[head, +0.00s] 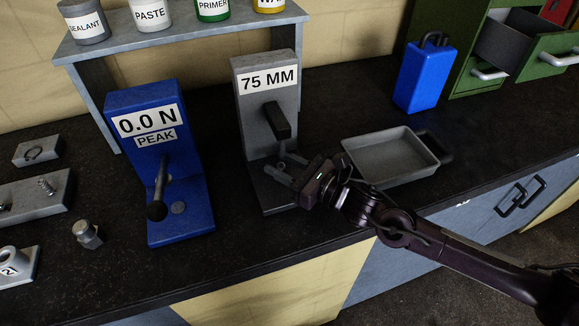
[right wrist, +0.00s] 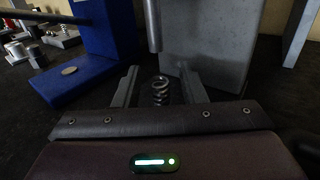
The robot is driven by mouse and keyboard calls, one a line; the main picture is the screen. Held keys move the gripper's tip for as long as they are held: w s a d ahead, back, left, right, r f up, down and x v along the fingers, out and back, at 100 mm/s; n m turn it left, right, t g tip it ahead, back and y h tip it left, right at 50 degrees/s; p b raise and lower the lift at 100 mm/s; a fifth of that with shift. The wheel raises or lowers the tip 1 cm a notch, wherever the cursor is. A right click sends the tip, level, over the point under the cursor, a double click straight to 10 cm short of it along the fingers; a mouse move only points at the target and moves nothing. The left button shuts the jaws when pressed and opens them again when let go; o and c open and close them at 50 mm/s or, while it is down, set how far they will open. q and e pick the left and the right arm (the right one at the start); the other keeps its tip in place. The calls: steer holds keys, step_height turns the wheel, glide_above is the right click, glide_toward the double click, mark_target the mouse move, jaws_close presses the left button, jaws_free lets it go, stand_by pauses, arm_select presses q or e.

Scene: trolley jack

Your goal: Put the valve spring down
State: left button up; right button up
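A small coiled valve spring (right wrist: 160,90) stands upright between the two fingers of my right gripper (right wrist: 158,86) in the right wrist view, with a gap on both sides. In the head view my right gripper (head: 283,174) is open at the foot of the grey 75 MM gauge (head: 265,85), over its base. The spring appears to be at that base, below the gauge's plunger; its lower end is hard to make out. My left gripper is not in view.
The blue 0.0 N tester (head: 150,120) stands left of the grey gauge. A grey tray (head: 385,170) lies just right of my gripper, with a blue can (head: 423,75) behind. A block holding another spring (head: 45,186) and a metal fitting (head: 88,235) are at left.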

steer(key=shift+r+p, duration=0.3)
steer(key=b+v, duration=0.1)
steer(key=v, duration=0.2)
steer(key=b+v, duration=0.1)
steer(key=v, duration=0.3)
steer(key=b+v, duration=0.1)
steer(key=v, duration=0.2)
steer(key=shift+s+d+f, duration=0.1)
steer(key=shift+d+f, duration=0.15)
steer(key=shift+f, duration=0.05)
steer(key=shift+s+d+r+b, duration=0.2)
steer(key=shift+s+d+b, duration=0.15)
steer(key=shift+s+d, duration=0.2)
